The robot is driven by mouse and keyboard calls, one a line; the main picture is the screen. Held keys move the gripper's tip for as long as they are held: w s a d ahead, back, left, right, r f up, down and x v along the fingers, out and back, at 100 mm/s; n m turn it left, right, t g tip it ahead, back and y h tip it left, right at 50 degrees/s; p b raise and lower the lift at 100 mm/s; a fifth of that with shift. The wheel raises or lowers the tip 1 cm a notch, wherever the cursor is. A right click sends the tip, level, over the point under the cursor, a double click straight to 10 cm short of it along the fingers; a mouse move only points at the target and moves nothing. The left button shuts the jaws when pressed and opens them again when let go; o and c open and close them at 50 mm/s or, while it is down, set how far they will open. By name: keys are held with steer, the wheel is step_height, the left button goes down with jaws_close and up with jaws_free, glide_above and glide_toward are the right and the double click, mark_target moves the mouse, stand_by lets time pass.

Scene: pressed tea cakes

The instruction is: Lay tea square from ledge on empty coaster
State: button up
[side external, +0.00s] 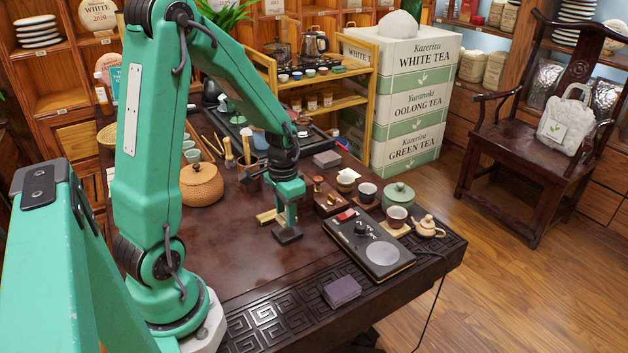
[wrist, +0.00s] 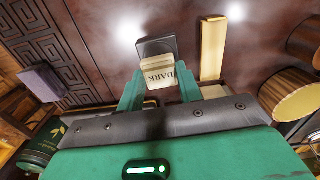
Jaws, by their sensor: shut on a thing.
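My gripper (wrist: 158,88) is shut on a cream tea square (wrist: 157,74) with the print "DARK" on it. In the side view my gripper (side external: 287,222) points down over the dark table. A dark, flat-topped block (side external: 287,236) is right below the fingertips. It also shows just beyond the square in the wrist view (wrist: 155,45). I cannot tell whether the square touches it, or whether it is the ledge or the coaster. The square is hidden by the fingers in the side view.
A purple-grey block (side external: 341,291) lies near the carved table edge, another grey block (side external: 326,158) farther back. A pale wooden bar (wrist: 213,48) lies beside my gripper. A black device (side external: 369,246), cups and a green lidded pot (side external: 398,196) stand right.

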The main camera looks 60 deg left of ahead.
steer(key=shift+f, duration=1.45)
steer(key=shift+f, duration=0.15)
steer(key=o, duration=1)
steer(key=shift+c, duration=0.2)
step_height(320, 180, up, 12)
